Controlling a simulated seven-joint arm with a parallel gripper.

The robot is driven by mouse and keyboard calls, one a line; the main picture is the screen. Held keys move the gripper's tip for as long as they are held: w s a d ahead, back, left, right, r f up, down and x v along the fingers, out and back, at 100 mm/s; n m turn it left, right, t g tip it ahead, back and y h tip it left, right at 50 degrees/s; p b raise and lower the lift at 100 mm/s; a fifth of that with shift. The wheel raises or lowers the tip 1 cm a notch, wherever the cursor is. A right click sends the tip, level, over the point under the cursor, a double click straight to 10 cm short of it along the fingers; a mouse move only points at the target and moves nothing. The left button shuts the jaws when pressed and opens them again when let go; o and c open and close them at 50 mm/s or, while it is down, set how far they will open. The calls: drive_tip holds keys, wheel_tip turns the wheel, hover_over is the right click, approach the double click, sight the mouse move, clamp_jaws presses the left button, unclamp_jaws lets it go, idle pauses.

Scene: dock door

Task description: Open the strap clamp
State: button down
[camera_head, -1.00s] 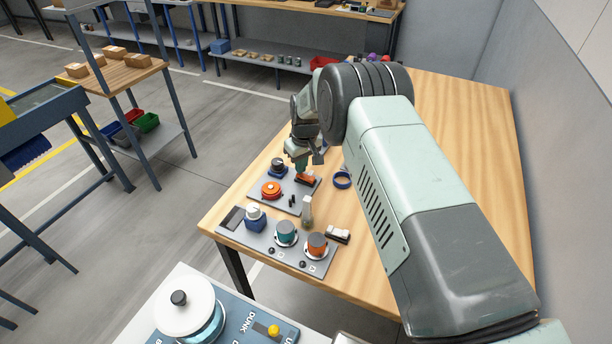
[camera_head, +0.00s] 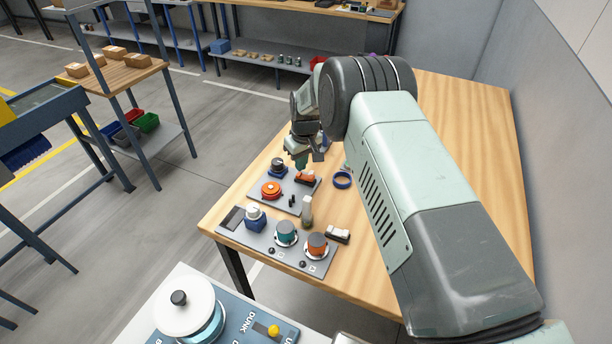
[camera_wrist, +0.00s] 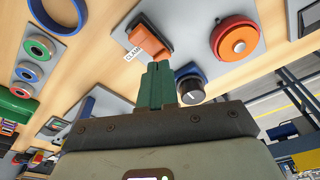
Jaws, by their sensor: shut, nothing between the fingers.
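The strap clamp is an orange lever (camera_head: 305,178) on a dark base at the back right of a grey plate (camera_head: 281,199). In the wrist view the orange lever (camera_wrist: 149,42) lies beside a label reading "CLAMP". My gripper (camera_head: 302,163) is just above and behind the lever in the head view. Its green fingers (camera_wrist: 159,72) are together and empty, with their tips close to the lever in the wrist view. I cannot tell whether they touch it. The lever's far side is partly hidden.
An orange round button (camera_head: 271,188) and a dark knob on a blue base (camera_head: 278,168) share the plate. A blue ring (camera_head: 342,180) lies to the right. A second panel (camera_head: 272,249) with several controls is nearer.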

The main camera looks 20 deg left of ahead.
drive_tip(key=shift+r, duration=2.55)
drive_tip(key=w+d+r+m+t, duration=0.1)
drive_tip(key=d+r, duration=0.4)
drive_tip(key=r, duration=0.4)
drive_tip(key=d+r+m, duration=0.1)
drive_tip(key=d+r, duration=0.4)
drive_tip(key=r, duration=0.4)
drive_tip(key=s+d+r+m+t, duration=0.1)
drive_tip(key=s+d+r+m, duration=0.35)
drive_tip(key=d+r, duration=0.9)
drive_tip(key=s+d+r+m+t, duration=0.1)
drive_tip(key=s+d+r, duration=0.2)
drive_tip(key=s+d, duration=0.35)
drive_tip(key=s+d+r+m+t, duration=0.1)
drive_tip(key=s+d+r, duration=0.2)
drive_tip(key=s+d, duration=0.35)
drive_tip(key=s+d+f+m, duration=0.1)
drive_tip(key=s+d, duration=0.1)
drive_tip(key=s, duration=0.5)
drive_tip(key=s+d+f+m+h, duration=0.1)
drive_tip(key=s+d+f+m, duration=0.1)
drive_tip(key=s, duration=0.6)
drive_tip(key=shift+d+t+h, duration=0.3)
drive_tip(key=shift+d, duration=0.2)
drive_tip(key=shift+s, duration=0.1)
